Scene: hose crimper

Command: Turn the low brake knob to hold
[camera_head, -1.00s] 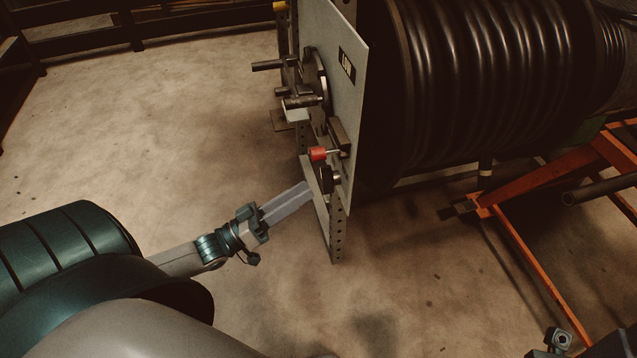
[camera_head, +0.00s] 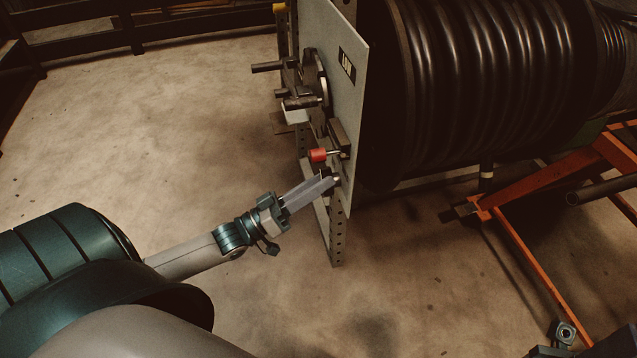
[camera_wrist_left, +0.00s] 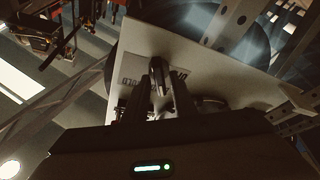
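The low brake knob (camera_wrist_left: 157,76) is a small dark bar on a pale panel (camera_head: 349,110) marked LOW. In the head view it is mostly hidden behind the fingers of my left gripper (camera_head: 318,189), at the panel's lower left. In the left wrist view my left gripper (camera_wrist_left: 158,98) is open, with one finger on each side of the knob and a narrow gap showing. Lettering beside the knob includes what looks like HOLD (camera_wrist_left: 128,80). Part of my right arm's end shows at the bottom right corner of the head view; its fingers cannot be made out.
A red-ended lever (camera_head: 318,155) sticks out just above the knob, close to my left fingers. A handwheel with handles (camera_head: 305,90) is higher up. A large black hose reel (camera_head: 480,90) stands behind the panel, and an orange frame (camera_head: 530,285) to the right. The floor at left is clear.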

